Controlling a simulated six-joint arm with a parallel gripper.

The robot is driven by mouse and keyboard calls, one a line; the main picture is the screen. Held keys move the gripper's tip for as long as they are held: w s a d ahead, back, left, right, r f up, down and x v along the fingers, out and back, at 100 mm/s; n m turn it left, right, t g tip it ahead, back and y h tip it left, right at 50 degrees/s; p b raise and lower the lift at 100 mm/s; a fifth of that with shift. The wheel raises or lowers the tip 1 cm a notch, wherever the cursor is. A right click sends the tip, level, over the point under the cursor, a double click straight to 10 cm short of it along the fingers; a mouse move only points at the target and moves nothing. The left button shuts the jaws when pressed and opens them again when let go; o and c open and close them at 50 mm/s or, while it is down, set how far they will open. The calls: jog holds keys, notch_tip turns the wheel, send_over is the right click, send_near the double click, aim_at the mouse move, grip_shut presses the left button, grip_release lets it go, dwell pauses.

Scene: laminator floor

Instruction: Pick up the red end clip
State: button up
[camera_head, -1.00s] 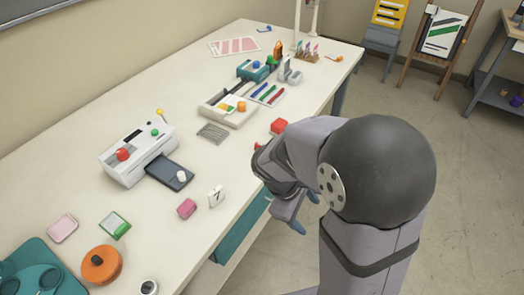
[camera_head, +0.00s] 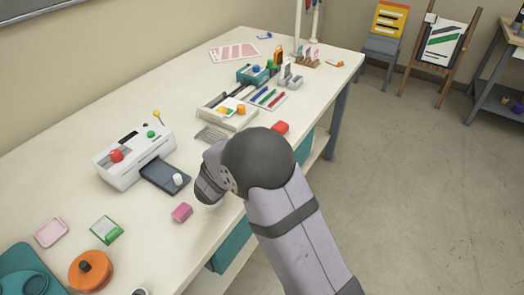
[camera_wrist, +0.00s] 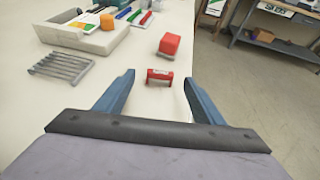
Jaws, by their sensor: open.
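The red end clip (camera_wrist: 160,74) is a small red piece with a pale strip along its face. It lies on the white table near its edge. My gripper (camera_wrist: 158,82) is open, with its two blue fingers spread on either side of the clip's line of view. Nothing is held between them. The clip appears at or just beyond the fingertips; the exact gap is hard to tell. In the head view my arm hides the fingers and the clip.
A red block (camera_wrist: 170,44) stands just behind the clip. A grey ribbed rack (camera_wrist: 60,66) and a cream tray (camera_wrist: 70,38) are to the left. A pink block (camera_head: 182,213) and a white laminator (camera_head: 130,155) are on the table (camera_head: 60,150).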

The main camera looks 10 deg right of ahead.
jog(key=shift+p+x, duration=1.05)
jog(key=shift+x, duration=2.55)
jog(key=c, duration=1.1)
notch_tip(320, 180, up, 10)
jog(key=shift+s+b, duration=0.1)
jog(key=shift+b, duration=0.4)
